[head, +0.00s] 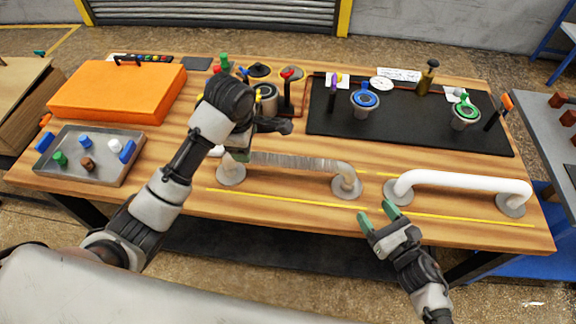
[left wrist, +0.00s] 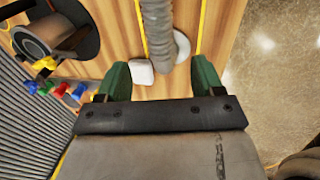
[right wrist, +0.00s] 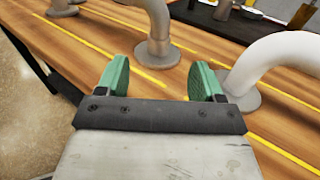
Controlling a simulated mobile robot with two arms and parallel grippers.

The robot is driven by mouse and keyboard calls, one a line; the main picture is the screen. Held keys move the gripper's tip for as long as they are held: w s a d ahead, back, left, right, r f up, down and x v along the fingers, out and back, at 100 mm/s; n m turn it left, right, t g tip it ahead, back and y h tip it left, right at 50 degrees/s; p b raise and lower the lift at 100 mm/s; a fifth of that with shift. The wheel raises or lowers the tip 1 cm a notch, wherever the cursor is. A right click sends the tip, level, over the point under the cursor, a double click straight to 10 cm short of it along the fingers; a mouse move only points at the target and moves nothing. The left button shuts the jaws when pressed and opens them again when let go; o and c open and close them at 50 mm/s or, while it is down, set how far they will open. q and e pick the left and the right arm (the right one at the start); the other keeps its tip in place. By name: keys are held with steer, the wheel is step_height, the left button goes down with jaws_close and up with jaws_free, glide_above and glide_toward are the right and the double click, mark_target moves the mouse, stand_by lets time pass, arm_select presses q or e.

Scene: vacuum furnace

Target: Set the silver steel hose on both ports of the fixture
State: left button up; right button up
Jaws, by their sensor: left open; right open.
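The silver steel hose (head: 300,161) lies on the wooden table, both ends bent down to round flanges. My left gripper (head: 240,155) is open above its left end. In the left wrist view the hose (left wrist: 157,25) shows between and beyond the open fingers (left wrist: 160,78). My right gripper (head: 378,214) is open and empty in front of the hose's right end. In the right wrist view that end (right wrist: 157,35) stands ahead of the open fingers (right wrist: 160,78). The black board (head: 420,130) seems to be the fixture; it carries a blue-ringed port (head: 365,98) and a green-ringed port (head: 465,113).
A white hose (head: 460,182) lies right of the silver one. A metal tray (head: 112,172) with small coloured parts and an orange case (head: 118,92) are at left. A brass bottle (head: 427,78) stands between the ports. A red-topped stand (head: 289,88) is left of the board.

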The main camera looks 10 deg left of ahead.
mark_target(354, 182)
arm_select(q)
steer(key=f, duration=0.3)
steer(key=w+f, duration=0.1)
steer(key=f, duration=0.2)
steer(key=w+f, duration=0.1)
steer(key=f, duration=0.2)
steer(key=shift+a+f, duration=0.1)
steer(key=shift+f, duration=0.15)
arm_select(e)
steer(key=x, duration=1)
steer(key=shift+w+a, duration=0.25)
steer(key=shift+w, duration=0.05)
arm_select(q)
jaws_close()
arm_select(e)
jaws_close()
arm_select(q)
steer(key=shift+r, duration=0.1)
arm_select(e)
steer(key=shift+r, duration=0.1)
